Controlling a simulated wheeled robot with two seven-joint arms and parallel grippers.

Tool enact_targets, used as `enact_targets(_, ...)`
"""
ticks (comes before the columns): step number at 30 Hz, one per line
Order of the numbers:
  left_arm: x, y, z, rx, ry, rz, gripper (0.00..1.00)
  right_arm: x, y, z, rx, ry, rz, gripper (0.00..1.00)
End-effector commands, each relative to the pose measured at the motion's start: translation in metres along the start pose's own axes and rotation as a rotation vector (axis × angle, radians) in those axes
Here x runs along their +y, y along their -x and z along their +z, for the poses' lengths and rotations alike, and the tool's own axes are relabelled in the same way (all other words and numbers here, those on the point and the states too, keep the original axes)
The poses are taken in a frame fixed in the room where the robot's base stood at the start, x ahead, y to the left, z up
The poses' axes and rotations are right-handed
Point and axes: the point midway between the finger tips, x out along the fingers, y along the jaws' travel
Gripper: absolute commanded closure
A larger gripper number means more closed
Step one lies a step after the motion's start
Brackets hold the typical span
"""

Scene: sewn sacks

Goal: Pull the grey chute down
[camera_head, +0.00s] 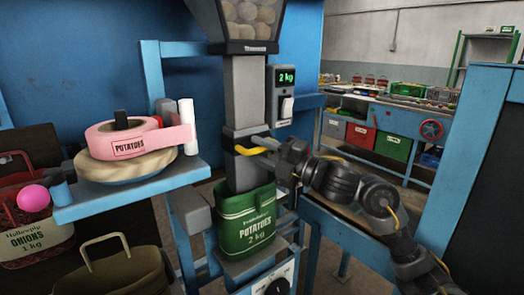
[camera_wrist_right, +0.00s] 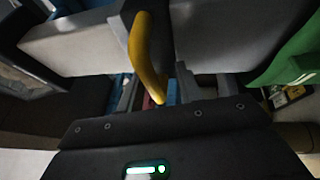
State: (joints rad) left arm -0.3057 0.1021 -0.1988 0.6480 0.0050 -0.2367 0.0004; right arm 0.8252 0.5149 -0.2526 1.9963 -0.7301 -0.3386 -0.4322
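The grey chute (camera_head: 245,100) runs straight down from a clear hopper. Its lower end meets the open top of a green potato sack (camera_head: 247,222). A yellow handle (camera_head: 250,151) sticks out from the chute's lower part and shows large in the right wrist view (camera_wrist_right: 147,52). My right gripper (camera_head: 268,146) reaches in from the right at the handle. In the right wrist view its fingers stand apart, with the handle running between them and gaps visible beside it. Whether a finger touches the handle is unclear. My left gripper is out of view.
A blue shelf (camera_head: 128,191) at left holds a pink label roll (camera_head: 120,139). A display reading 2 kg (camera_head: 284,77) is right of the chute. An onion sack (camera_head: 30,225) stands at far left. A blue post (camera_head: 470,150) is at right.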

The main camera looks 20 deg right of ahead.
Motion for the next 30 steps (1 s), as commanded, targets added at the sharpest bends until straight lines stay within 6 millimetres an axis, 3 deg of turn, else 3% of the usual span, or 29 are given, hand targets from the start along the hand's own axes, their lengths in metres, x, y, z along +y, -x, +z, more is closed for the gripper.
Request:
enact_targets(8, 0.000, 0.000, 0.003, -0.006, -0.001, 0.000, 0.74, 0.002, 0.006, 0.001, -0.003, 0.002, 0.003, 0.64)
enact_targets(21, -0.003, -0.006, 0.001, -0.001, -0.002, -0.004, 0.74, -0.002, 0.084, 0.000, -0.002, 0.003, -0.002, 0.64)
enact_targets(30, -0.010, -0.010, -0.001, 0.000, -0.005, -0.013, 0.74, 0.000, 0.107, 0.000, 0.000, 0.000, 0.001, 0.64)
